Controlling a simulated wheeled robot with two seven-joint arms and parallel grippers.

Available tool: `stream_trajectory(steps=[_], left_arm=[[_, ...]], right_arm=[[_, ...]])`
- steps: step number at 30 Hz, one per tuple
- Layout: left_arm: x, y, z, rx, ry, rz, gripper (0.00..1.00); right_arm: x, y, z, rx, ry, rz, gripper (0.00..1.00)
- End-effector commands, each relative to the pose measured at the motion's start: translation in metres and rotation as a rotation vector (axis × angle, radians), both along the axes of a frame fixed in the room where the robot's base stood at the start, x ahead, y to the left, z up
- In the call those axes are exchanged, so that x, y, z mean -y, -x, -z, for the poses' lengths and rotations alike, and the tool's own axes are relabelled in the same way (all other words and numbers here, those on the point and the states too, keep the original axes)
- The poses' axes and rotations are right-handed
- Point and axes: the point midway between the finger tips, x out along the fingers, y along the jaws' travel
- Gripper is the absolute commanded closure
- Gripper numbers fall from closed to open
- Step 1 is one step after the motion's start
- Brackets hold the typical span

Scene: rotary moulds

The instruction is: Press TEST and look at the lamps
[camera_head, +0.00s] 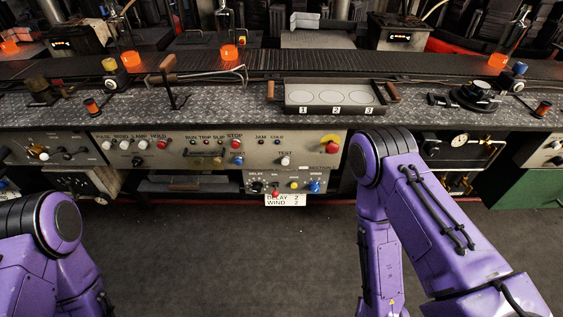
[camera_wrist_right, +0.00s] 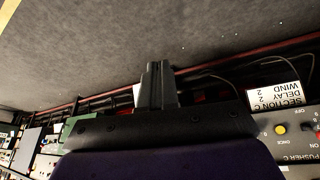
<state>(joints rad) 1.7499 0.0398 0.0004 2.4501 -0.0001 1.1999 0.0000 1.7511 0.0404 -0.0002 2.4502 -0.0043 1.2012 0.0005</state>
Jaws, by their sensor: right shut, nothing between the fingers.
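The grey control panel (camera_head: 215,158) runs along the front of the bench in the head view. Its white TEST button (camera_head: 285,161) sits right of centre under the TEST label. Above it are the small JAM lamp (camera_head: 262,142) and COLD lamp (camera_head: 277,142); further left are the RUN, TRIP and SLIP lamps (camera_head: 204,142). All are too small to tell lit from unlit. My right gripper (camera_wrist_right: 158,68) shows in the wrist view, shut and empty, apart from any button. My arm hides it in the head view. My left gripper is out of view.
A lower panel with knobs (camera_head: 284,184) and a white DELAY 2, WIND 2 card (camera_head: 285,200) hang under the main panel. A red STOP button (camera_head: 236,143) and a red mushroom button (camera_head: 331,147) are nearby. A three-place mould tray (camera_head: 330,110) stands above. The floor in front is clear.

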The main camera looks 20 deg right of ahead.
Motion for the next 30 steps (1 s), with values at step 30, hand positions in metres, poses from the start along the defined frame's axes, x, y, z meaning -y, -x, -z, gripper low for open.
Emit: stream_trajectory(steps=[30], left_arm=[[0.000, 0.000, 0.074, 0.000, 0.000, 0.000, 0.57]], right_arm=[[-0.140, -0.308, -0.156, 1.059, -0.562, -0.607, 1.00]])
